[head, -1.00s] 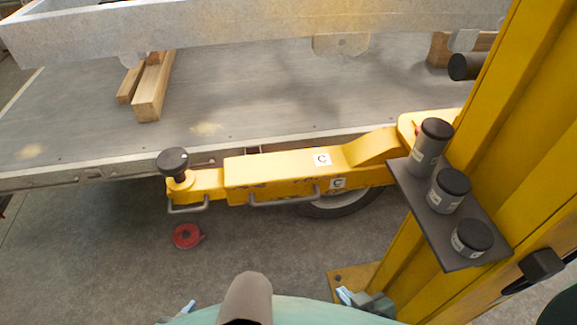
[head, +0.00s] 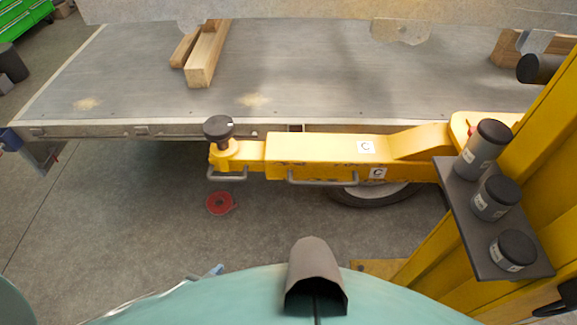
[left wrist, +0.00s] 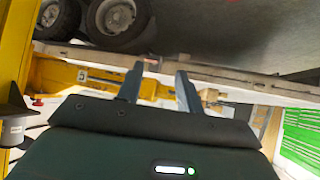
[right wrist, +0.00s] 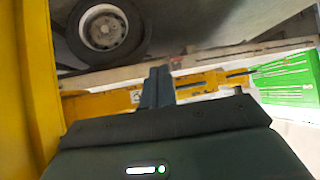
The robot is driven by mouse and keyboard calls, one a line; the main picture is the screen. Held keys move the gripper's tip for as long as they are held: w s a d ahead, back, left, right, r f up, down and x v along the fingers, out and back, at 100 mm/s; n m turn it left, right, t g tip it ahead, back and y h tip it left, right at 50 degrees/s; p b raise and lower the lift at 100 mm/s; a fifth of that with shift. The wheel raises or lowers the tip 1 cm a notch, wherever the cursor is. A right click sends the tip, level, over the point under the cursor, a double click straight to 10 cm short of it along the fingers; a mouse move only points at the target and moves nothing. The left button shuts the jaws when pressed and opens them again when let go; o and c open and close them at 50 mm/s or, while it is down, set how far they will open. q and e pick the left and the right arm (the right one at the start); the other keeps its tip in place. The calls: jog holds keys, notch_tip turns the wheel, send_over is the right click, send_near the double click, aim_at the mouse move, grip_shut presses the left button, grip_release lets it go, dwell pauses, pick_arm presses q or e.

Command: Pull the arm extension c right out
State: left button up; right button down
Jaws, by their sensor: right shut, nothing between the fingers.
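The yellow arm (head: 325,150) bears white C labels and runs along the side of the trailer bed. The extension (head: 243,155) shows at its left end, with a black knob (head: 218,127) on top and a grey handle (head: 228,178) below. A longer grey handle (head: 335,182) is on the outer arm. In the left wrist view my left gripper (left wrist: 160,75) is open and empty; only a small bit of it shows in the head view (head: 214,271), below and apart from the arm. In the right wrist view my right gripper (right wrist: 158,75) is shut and empty. It is not clear in the head view.
A yellow post with a black shelf (head: 490,240) holding dark-lidded canisters (head: 492,197) stands at right. A wheel (head: 375,192) is under the arm. The floor (head: 130,220) at left is clear.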

aim_at(225, 177)
pick_arm(q)
jog(key=shift+c, duration=0.3)
